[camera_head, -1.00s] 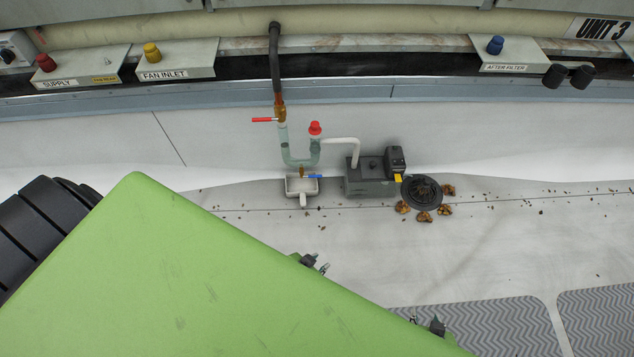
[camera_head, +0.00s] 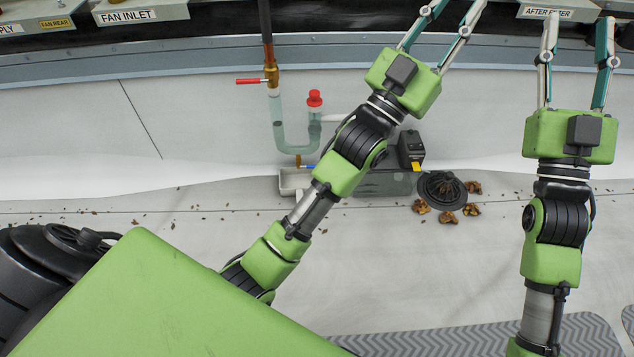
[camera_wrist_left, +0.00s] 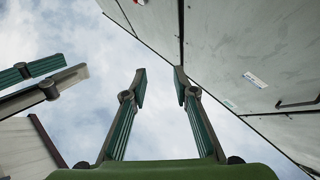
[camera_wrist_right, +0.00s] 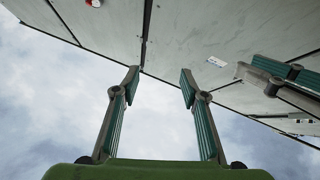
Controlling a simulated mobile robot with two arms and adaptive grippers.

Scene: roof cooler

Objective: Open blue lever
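The small blue lever (camera_head: 311,166) shows in the head view beside the brass valve (camera_head: 298,160) at the bottom of the clear U-shaped tube (camera_head: 279,130). Part of it is close behind my left forearm in the picture. My left gripper (camera_head: 457,10) is at the top of the head view, above and right of the lever, apart from it. My right gripper (camera_head: 577,22) is farther right. Both are open and empty. The wrist views show the left gripper's spread fingers (camera_wrist_left: 160,76) and the right gripper's (camera_wrist_right: 160,78) against sky and panels.
A red lever (camera_head: 250,81) and a red cap (camera_head: 314,98) sit higher on the tubing. A white tray (camera_head: 290,182) lies under the valve. A grey box (camera_head: 385,184), partly behind my left arm, stands near a dark round drain (camera_head: 440,186) with brown leaves (camera_head: 447,217).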

